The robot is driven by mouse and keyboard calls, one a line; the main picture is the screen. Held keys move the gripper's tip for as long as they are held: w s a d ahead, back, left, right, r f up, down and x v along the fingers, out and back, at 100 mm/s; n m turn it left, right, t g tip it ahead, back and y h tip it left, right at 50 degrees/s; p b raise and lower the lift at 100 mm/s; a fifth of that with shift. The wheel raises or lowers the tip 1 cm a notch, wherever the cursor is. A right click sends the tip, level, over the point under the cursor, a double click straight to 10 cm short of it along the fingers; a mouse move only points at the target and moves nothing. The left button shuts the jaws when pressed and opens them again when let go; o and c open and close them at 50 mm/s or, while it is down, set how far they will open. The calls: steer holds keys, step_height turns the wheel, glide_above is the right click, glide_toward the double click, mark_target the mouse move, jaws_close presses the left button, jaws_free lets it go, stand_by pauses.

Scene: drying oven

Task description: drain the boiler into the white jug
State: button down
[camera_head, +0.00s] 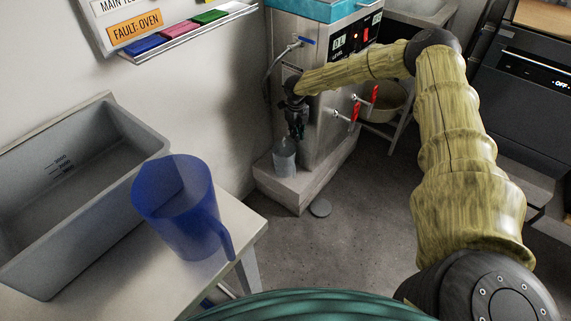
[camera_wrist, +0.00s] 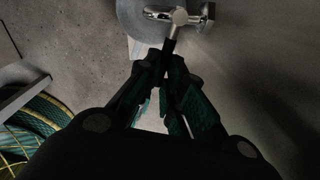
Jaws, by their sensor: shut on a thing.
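The boiler (camera_head: 322,83) is a tall steel cabinet with a display and red switch, standing on a pale plinth. A small whitish, see-through jug (camera_head: 284,160) stands upright on the plinth at the boiler's left front. My gripper (camera_head: 297,133) points down just above it, close to the boiler's front. In the wrist view my gripper (camera_wrist: 172,67) is shut on the black lever of a chrome tap (camera_wrist: 180,17). In the head view my gripper hides this tap.
Two red-handled valves (camera_head: 354,109) sit on the boiler's right face, near my forearm. A blue jug (camera_head: 178,205) and grey tub (camera_head: 40,205) stand on the left bench. A beige bucket (camera_head: 385,103) is behind. The middle floor is mostly clear.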

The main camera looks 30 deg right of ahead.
steer(key=shift+d, duration=0.1)
steer(key=shift+w+d+n, duration=0.1)
steer(key=shift+d+n, duration=0.45)
steer(key=shift+n, duration=0.65)
steer(key=c, duration=1.5)
jaws_free()
steer(key=shift+o, duration=0.2)
steer(key=shift+r, duration=0.1)
